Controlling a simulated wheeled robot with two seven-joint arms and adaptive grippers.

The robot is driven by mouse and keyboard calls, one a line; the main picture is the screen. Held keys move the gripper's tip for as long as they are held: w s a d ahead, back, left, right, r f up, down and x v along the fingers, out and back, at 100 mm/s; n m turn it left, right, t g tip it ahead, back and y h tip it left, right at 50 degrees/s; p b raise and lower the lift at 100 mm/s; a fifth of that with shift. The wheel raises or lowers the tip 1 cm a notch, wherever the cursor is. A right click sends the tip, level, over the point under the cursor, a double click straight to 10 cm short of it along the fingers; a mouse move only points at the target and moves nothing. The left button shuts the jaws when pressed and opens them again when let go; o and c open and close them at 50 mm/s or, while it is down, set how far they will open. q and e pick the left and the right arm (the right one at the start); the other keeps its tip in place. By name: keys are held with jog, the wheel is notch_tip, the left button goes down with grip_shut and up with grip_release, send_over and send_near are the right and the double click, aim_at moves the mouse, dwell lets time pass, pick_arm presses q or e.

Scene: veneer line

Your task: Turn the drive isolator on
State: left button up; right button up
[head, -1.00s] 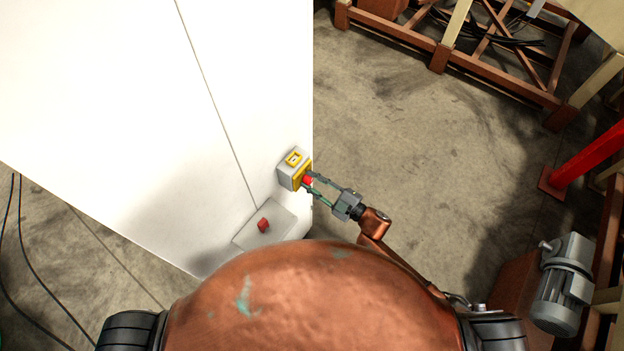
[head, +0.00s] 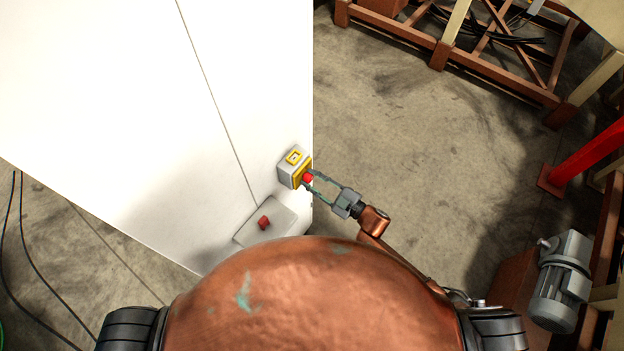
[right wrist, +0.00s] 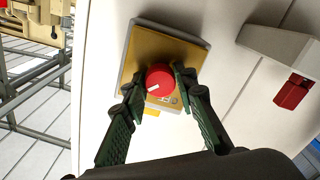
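The drive isolator is a grey box with a yellow face (right wrist: 178,52) and a round red knob (right wrist: 160,80). A white mark on the knob points to the lower left in the right wrist view. In the head view the isolator (head: 290,171) sits on the white cabinet near its right edge, and the knob shows at its side (head: 308,178). My right gripper (right wrist: 158,84) has its two green fingers on either side of the knob, with the tips closed in against it. It also shows in the head view (head: 311,180). My left gripper is out of view.
A grey plate with a red handle (head: 263,223) is on the white cabinet (head: 130,130) near the isolator. It shows at the right of the wrist view (right wrist: 293,91). Bare floor (head: 420,150) lies right of the cabinet; a grey motor (head: 562,285) stands beyond.

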jog(key=o, duration=0.4)
jog(key=v, duration=1.2)
dwell(0.3)
